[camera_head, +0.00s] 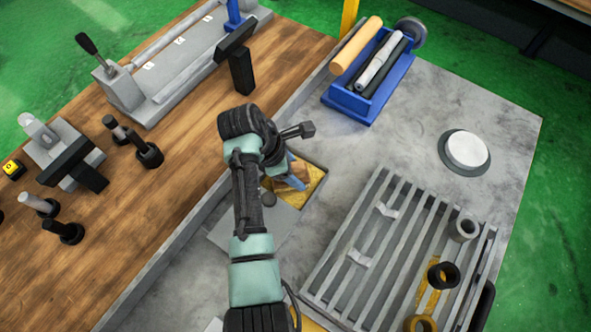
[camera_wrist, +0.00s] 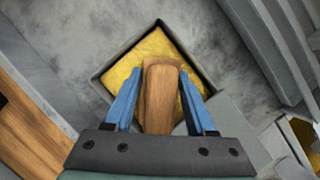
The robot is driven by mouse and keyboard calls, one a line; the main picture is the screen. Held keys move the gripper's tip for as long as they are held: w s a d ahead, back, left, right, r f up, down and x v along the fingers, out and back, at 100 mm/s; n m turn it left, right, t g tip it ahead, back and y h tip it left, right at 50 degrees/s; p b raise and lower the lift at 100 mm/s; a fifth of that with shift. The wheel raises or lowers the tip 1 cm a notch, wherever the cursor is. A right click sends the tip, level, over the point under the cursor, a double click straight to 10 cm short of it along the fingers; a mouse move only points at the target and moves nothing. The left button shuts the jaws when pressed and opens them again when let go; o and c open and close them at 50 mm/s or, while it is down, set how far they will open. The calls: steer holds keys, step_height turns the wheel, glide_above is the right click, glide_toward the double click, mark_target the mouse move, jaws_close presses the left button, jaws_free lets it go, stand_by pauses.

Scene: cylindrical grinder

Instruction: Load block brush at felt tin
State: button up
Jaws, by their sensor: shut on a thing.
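The felt tin is a square recess with a yellow felt pad (camera_head: 314,186), and its dark rim (camera_wrist: 108,69) shows in the wrist view. The block brush (camera_wrist: 160,95) has a brown wooden body and is held between my gripper's two blue fingers (camera_wrist: 160,72). In the head view, my gripper (camera_head: 289,176) is over the tin, and the brush (camera_head: 298,171) is partly hidden by it. The brush overlaps the yellow pad (camera_wrist: 150,46) in the wrist view. Its underside is hidden, so I cannot tell whether it touches the felt.
A grey plate (camera_head: 283,222) lies beside the tin. A slatted grey rack (camera_head: 352,235) with several rings is at the right front. A blue tray (camera_head: 372,104) with rolls and a white disc (camera_head: 467,149) stand behind. A wooden bench (camera_head: 190,150) with fixtures is left.

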mark_target(302, 164)
step_height(302, 164, up, 7)
steer(key=p, duration=0.8)
stand_by(0.8)
